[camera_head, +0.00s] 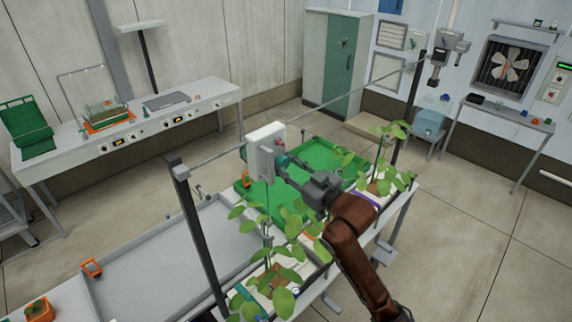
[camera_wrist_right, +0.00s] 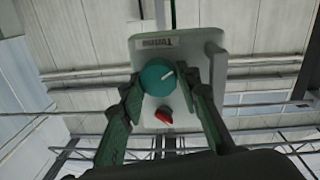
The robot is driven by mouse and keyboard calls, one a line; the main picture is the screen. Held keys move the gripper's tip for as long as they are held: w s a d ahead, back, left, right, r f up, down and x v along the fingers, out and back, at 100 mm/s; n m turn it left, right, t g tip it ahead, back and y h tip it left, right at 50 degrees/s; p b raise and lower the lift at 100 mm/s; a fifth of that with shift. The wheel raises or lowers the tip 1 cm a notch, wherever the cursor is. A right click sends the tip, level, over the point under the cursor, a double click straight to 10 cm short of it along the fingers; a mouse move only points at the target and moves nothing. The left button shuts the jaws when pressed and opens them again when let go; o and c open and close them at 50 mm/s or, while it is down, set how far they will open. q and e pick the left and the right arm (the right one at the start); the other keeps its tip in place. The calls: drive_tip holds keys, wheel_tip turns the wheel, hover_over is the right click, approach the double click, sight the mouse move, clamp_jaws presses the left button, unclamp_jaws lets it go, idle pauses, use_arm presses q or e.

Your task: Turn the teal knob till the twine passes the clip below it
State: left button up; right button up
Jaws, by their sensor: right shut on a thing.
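The teal knob (camera_wrist_right: 157,77) sits on the face of a pale box (camera_wrist_right: 205,62) with a dark label; its white pointer line aims up and right in the wrist view. My right gripper (camera_wrist_right: 161,84) has its two green fingers closed on either side of the knob. In the head view the right gripper (camera_head: 291,166) reaches the box (camera_head: 265,146) on the overhead rail, and hides much of the knob. A thin line, possibly the twine, hangs below the box toward the plant; I cannot make out the clip. My left gripper is not in view.
A red lever (camera_wrist_right: 164,117) sits beside the knob on the box. Leafy plants (camera_head: 280,250) stand below my right arm, near a green tray (camera_head: 316,154). A grey tray (camera_head: 165,268) at left is mostly bare. Dark posts (camera_head: 197,235) hold the rail.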

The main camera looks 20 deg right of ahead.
drive_tip(key=shift+c, duration=1.1)
drive_tip(key=n, duration=0.4)
drive_tip(key=shift+f, duration=0.1)
drive_tip(key=n, duration=0.6)
drive_tip(key=shift+y, duration=0.4)
drive_tip(key=shift+a, duration=0.1)
drive_tip(key=shift+f, duration=0.1)
drive_tip(key=o, duration=0.9)
drive_tip(key=shift+s, duration=0.1)
